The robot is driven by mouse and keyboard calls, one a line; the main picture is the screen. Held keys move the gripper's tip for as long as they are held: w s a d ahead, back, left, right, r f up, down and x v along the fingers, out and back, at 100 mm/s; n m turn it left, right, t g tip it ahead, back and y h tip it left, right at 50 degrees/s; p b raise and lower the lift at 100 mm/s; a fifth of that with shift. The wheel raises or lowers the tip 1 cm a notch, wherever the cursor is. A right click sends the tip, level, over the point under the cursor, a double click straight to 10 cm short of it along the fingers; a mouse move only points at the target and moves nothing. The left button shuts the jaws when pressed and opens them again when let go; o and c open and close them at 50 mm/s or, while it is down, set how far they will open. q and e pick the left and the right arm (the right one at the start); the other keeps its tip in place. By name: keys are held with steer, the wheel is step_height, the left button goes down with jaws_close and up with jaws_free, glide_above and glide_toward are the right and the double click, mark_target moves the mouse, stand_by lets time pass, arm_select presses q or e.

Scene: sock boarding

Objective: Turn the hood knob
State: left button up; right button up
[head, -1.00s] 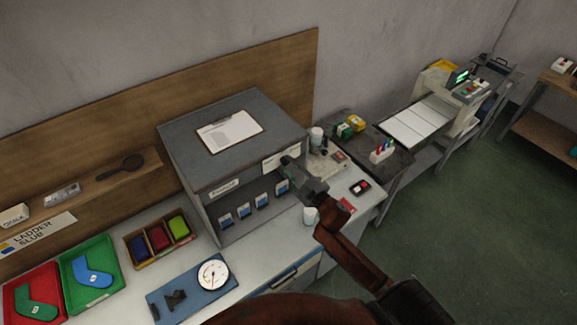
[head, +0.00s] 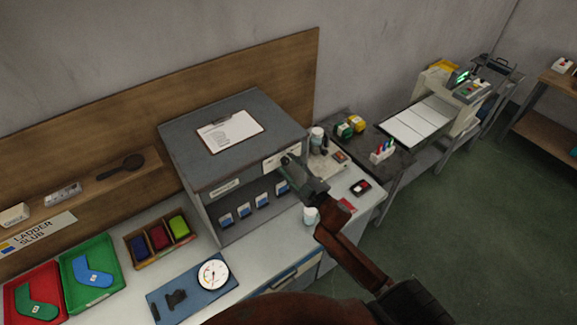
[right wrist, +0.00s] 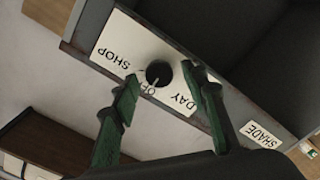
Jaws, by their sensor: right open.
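The grey hood (head: 190,170) stands on the bench with its open front toward me. Its front edge has a white label plate (head: 272,163) at the right end. In the right wrist view, a round black knob (right wrist: 159,73) sits on this plate (right wrist: 112,50), between the words SHOP and DAY. Its light pointer mark lies toward the partly hidden word OFF. My right gripper (head: 289,160) is at the plate. In the right wrist view its green fingers (right wrist: 159,75) are open, one on each side of the knob. I cannot tell whether they touch it. My left gripper is out of view.
A clipboard (head: 230,131) lies on top of the hood. A white cup (head: 310,216) stands below my right gripper. Several blue-and-white packets (head: 244,210) stand inside the hood. A dial gauge (head: 213,273) and sock trays (head: 91,270) lie in front and to the left.

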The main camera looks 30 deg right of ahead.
steer(key=s, duration=1.2)
steer(key=shift+d, duration=0.45)
steer(key=shift+d, duration=0.1)
